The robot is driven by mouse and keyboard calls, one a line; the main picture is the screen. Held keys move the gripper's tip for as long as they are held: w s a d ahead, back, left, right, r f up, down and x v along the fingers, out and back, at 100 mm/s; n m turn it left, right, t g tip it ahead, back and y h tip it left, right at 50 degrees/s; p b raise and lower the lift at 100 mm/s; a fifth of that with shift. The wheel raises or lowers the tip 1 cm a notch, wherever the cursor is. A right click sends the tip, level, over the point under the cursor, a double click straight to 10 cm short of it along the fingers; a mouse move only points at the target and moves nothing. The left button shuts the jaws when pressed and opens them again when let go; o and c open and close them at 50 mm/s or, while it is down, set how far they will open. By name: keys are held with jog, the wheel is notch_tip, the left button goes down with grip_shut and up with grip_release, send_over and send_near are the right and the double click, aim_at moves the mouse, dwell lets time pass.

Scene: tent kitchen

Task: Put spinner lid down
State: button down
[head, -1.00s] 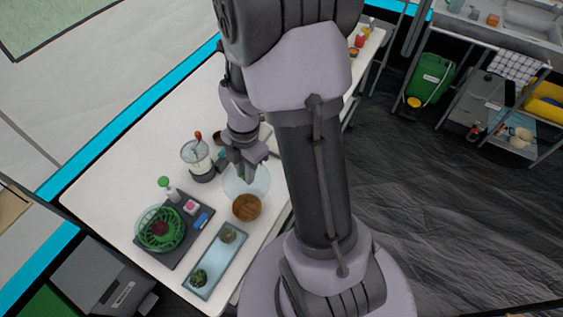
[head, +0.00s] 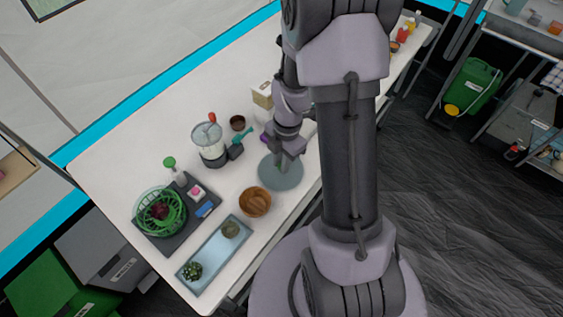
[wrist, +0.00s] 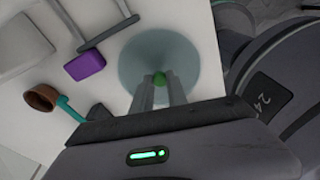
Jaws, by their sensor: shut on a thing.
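The spinner lid (head: 281,173) is a round, translucent grey-blue disc with a green knob. It is over the white table's front side, right of the wooden bowl, and it also shows in the wrist view (wrist: 150,55). My gripper (head: 289,156) is shut on the green knob, which shows between the fingertips in the wrist view (wrist: 160,82). The lid looks roughly level and close to the tabletop; I cannot tell whether it touches. A green spinner basket (head: 160,212) with a dark red item inside stands on a dark mat at the left.
The wooden bowl (head: 255,202) is near the lid's left edge. A blue tray (head: 210,262) lies at the front left. A blender (head: 209,145), brown cup (head: 238,123) and beige box (head: 263,95) stand behind. A purple block (wrist: 85,65) lies beside the lid. The table's front edge is close.

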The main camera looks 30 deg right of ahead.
jog(key=shift+f, duration=0.2)
jog(key=c, duration=1.3)
grip_release()
jog(key=shift+r, duration=0.1)
notch_tip(320, 180, up, 12)
jog(key=d+p, duration=0.1)
jog(key=p, duration=0.5)
jog(key=a+r+m+t, duration=0.2)
jog(key=a+r+m, duration=0.4)
jog(key=r+m, duration=0.45)
jog(key=s+a+r+m+t, duration=0.1)
jog(key=s+a+r+m, duration=0.2)
jog(key=m, duration=0.1)
jog(key=s+a+r+m+t, duration=0.1)
jog(key=s+a+r+m, duration=0.2)
jog(key=s+r+m, duration=0.1)
jog(key=s+a+r+m+t, duration=0.2)
jog(key=s+a+r+m, duration=0.1)
jog(key=s+r+m, duration=0.1)
jog(key=shift+s+a+m+y, duration=0.15)
jog(key=shift+a+m+y, duration=0.2)
jog(key=shift+m, duration=0.5)
